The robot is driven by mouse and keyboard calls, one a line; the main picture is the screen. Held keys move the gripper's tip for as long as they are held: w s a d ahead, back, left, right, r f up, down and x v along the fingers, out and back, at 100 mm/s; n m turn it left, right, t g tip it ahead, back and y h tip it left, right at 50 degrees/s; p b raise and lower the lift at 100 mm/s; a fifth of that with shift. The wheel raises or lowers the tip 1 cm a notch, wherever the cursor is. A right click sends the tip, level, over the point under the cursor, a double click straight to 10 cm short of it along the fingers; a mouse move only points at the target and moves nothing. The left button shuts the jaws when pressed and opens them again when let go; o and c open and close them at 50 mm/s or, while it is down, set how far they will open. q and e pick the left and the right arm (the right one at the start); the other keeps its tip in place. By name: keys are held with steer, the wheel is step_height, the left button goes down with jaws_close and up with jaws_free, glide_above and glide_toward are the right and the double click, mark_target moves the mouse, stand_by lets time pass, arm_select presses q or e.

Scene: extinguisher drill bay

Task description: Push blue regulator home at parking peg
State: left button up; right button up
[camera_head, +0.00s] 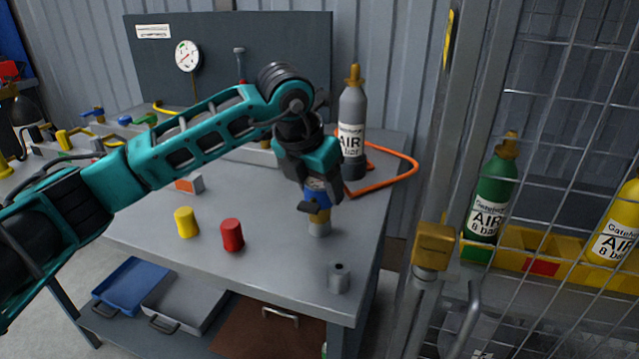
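The blue regulator (318,193), with a brass-coloured lower part and a dark side piece, stands upright at the small grey parking peg (320,229) on the right part of the bench. Its lower end meets the top of the peg; whether it is fully seated cannot be seen. My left gripper (315,182) comes down from above and appears shut on the regulator's upper part, which its fingers partly hide. My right gripper is not in view.
A second grey peg (339,277) stands near the bench's front right corner. Yellow (186,222) and red (232,235) cylinders stand left of the regulator. A grey air bottle (352,125) and orange hose (397,178) are close behind. A mesh cage (570,110) is at right.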

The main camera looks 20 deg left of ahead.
arm_select(q)
steer(key=o, duration=0.5)
steer(key=shift+o, duration=0.2)
